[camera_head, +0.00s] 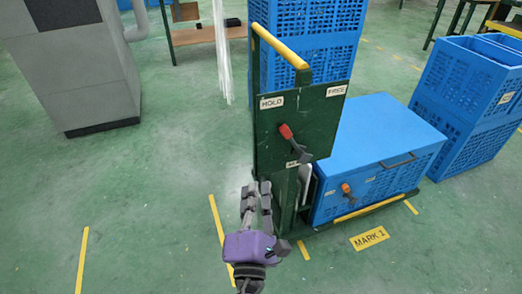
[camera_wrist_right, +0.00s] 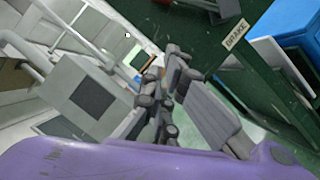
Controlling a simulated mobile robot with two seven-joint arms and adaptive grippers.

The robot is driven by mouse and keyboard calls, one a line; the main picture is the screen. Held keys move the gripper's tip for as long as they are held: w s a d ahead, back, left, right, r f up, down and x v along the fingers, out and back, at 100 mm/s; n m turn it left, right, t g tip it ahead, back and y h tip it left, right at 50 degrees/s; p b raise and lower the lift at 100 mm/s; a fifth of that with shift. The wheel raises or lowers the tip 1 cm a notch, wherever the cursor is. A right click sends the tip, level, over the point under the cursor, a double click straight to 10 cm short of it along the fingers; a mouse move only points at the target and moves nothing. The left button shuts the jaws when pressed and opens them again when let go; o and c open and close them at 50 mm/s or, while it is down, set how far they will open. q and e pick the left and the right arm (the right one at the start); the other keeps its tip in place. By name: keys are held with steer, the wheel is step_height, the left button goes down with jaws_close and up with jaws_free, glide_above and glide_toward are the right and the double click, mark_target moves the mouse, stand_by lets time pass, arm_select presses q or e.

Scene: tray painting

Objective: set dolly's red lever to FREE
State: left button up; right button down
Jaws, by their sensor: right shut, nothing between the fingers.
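The dolly's green panel (camera_head: 270,125) carries a HOLD label (camera_head: 271,102) at its upper left and a FREE label (camera_head: 336,91) at its upper right. The red lever (camera_head: 286,132) has a red grip and a grey shaft. It tilts up and left, toward the HOLD side. My right gripper (camera_head: 257,188), with a purple body, is shut and empty. In the head view it appears below and left of the lever, apart from it. The wrist view shows its grey fingers (camera_wrist_right: 168,100) near the green panel and the BRAKE label (camera_wrist_right: 235,35). My left gripper is not in view.
A yellow handle bar (camera_head: 280,46) tops the panel. Blue crates (camera_head: 315,45) stand behind it, and a lidded blue box (camera_head: 375,150) with an orange-handled latch (camera_head: 347,190) sits at its right. A grey cabinet (camera_head: 85,80) stands at left. Green floor between is clear.

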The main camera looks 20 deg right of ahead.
mark_target(293, 141)
steer(key=shift+s+d, duration=0.1)
steer(key=shift+d, duration=0.05)
steer(key=w+d+r, duration=0.4)
steer(key=w+d, duration=0.2)
steer(key=w, duration=0.2)
steer(key=shift+w+d, duration=0.3)
steer(key=shift+d, duration=0.1)
steer(key=shift+r+p, duration=0.1)
steer(key=shift+p, duration=0.25)
steer(key=shift+d+r+m+g+p, duration=0.2)
steer(key=shift+m+g+p, duration=0.1)
steer(key=shift+m, duration=0.1)
